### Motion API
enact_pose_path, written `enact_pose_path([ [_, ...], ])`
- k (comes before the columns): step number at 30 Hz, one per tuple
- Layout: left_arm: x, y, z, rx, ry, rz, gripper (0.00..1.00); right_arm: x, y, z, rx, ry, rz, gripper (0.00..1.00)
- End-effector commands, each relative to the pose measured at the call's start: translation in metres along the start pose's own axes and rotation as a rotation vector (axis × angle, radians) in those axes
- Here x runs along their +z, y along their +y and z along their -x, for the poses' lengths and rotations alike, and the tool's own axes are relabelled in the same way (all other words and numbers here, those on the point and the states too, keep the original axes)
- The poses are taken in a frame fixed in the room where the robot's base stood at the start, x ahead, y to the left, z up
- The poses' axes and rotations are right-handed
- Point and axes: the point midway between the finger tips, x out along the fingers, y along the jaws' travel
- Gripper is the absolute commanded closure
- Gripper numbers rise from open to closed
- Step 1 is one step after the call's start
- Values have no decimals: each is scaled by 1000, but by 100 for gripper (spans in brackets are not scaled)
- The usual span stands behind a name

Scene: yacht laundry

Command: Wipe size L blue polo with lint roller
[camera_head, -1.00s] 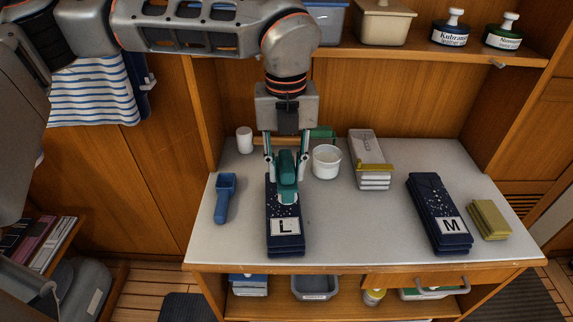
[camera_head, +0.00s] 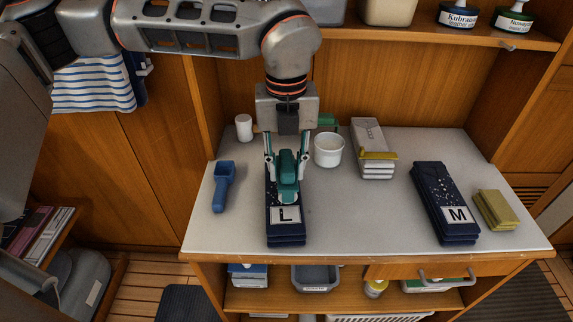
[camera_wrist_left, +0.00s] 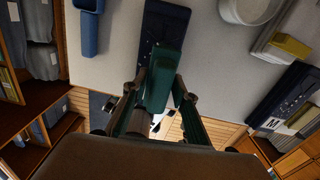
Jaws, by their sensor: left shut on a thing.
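The size L blue polo (camera_head: 286,239) lies folded on the table, dark navy with a white L label at its near end. My left gripper (camera_head: 286,165) is shut on a teal lint roller (camera_head: 288,178), held over the polo's middle. White specks show on the polo there. My right gripper is not in view.
A blue scoop-like tool (camera_head: 222,187) lies left of the polo. A white cup (camera_head: 328,150), a pale grey stack (camera_head: 373,145) and a small white cup (camera_head: 243,127) stand behind. The M polo (camera_head: 444,200) and yellow cloths (camera_head: 496,210) lie right. Table is clear between the polos.

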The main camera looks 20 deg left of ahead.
Motion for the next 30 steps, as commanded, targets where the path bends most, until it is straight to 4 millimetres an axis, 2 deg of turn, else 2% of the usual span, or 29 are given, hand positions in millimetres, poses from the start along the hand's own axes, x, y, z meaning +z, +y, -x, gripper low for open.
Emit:
enact_pose_path([
  [30,0,0,-15,0,0,0,95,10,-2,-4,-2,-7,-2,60],
])
